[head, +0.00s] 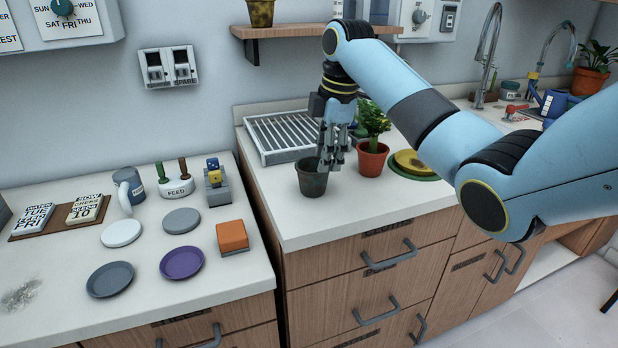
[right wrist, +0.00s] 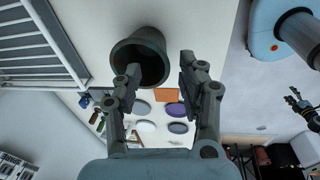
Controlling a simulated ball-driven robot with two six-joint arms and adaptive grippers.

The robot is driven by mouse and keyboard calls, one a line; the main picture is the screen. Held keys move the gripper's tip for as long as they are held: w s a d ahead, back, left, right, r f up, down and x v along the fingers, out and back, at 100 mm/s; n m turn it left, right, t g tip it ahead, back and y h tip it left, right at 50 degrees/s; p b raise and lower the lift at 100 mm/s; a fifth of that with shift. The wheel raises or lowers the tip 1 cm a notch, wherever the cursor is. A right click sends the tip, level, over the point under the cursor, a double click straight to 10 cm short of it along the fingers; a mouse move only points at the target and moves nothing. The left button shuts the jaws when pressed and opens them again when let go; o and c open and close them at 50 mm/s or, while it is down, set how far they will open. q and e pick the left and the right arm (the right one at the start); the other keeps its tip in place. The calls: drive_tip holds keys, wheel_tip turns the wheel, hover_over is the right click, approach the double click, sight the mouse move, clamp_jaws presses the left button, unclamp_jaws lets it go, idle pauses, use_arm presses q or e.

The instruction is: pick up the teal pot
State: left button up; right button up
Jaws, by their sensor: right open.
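The teal pot (head: 312,180) is a small, dark grey-green, empty-looking pot. It stands upright on the right counter, in front of the metal drying rack. My right gripper (head: 333,160) points down at the pot's right rim, and its fingers cover part of that rim. In the right wrist view, the pot (right wrist: 138,50) shows its dark open mouth. My right gripper (right wrist: 160,72) is open there with nothing between its fingers; one fingertip overlaps the rim, and contact is unclear. A dark jointed shape at that view's right edge may be my left gripper (right wrist: 302,106), too small to read.
A leafy plant in a terracotta pot (head: 371,158) stands close right of the gripper. Yellow and green plates (head: 428,178) lie beyond it. The drying rack (head: 280,148) is behind left. A gap separates the left counter (head: 225,290), which holds plates and an orange-topped block (head: 232,236).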

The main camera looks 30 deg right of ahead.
sight(314, 195)
wheel_tip(314, 195, down, 2)
drive_tip(key=shift+w+a+f, duration=0.1)
drive_tip(key=shift+w, duration=0.05)
drive_tip(key=shift+w+f, duration=0.1)
drive_tip(key=shift+f, duration=0.15)
drive_tip(key=f, duration=0.3)
drive_tip(key=a+f, duration=0.1)
drive_tip(key=shift+w+f, duration=0.4)
drive_tip(key=shift+c, duration=2)
use_arm(q)
drive_tip(key=shift+s+f, duration=0.1)
drive_tip(key=shift+s, duration=0.45)
use_arm(e)
clamp_jaws()
